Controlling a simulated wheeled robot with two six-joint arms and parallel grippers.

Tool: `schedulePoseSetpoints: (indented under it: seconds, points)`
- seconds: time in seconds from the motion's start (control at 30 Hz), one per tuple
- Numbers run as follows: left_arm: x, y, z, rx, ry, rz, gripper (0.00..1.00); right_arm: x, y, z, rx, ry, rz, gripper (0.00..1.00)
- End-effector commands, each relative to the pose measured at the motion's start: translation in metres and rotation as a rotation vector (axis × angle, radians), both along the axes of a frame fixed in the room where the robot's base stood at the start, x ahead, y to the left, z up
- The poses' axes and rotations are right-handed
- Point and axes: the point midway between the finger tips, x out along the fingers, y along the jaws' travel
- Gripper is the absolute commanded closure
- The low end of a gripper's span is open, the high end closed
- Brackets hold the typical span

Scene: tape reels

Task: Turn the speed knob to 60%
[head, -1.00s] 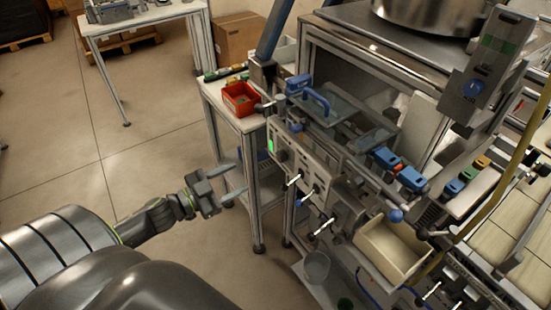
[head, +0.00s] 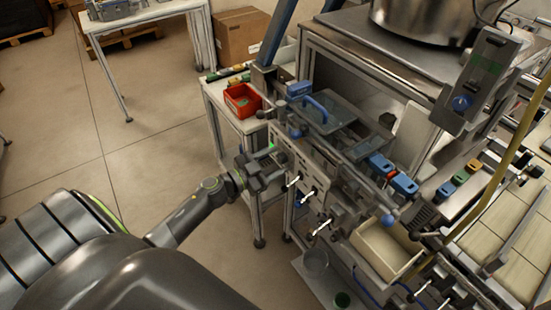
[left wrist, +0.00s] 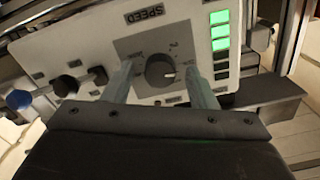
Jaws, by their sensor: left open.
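In the left wrist view the dark round speed knob (left wrist: 160,72) sits on a grey plate marked SPEED on the white control panel (left wrist: 90,48). A small white mark on the knob points to the right of the picture. A bar display (left wrist: 220,31) beside it shows several green segments lit above dark ones. My left gripper (left wrist: 159,66) is open, one finger on each side of the knob, with visible gaps; whether the tips reach the panel is unclear. In the head view my left gripper (head: 272,165) is at the panel's left end and hides the knob. My right gripper is not seen.
In the head view, white-tipped levers (head: 308,194) stick out near my gripper. A red bin (head: 242,100) stands on the side table behind. Floor left of the machine is clear.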

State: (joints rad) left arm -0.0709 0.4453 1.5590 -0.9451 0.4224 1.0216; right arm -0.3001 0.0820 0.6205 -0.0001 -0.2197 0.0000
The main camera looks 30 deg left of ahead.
Motion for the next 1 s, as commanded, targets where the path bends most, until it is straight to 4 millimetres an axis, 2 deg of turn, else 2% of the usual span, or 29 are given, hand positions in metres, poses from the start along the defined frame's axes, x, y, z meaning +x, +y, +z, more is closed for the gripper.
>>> schedulePoseSetpoints:
  seconds: [0.3,0.6,0.67,1.0]
  points:
    - [0.0023,-0.0010,-0.0004,-0.001,0.000,0.000,0.48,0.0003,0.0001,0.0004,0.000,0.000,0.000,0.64]
    - [0.0020,-0.0008,-0.0003,0.000,0.000,0.000,0.87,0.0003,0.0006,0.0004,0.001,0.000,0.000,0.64]
    - [0.0020,-0.0008,-0.0003,0.000,0.000,0.000,0.93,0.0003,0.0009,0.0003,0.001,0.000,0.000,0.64]
    - [0.0020,-0.0009,-0.0002,0.054,-0.021,0.000,0.93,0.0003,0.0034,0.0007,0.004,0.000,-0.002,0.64]
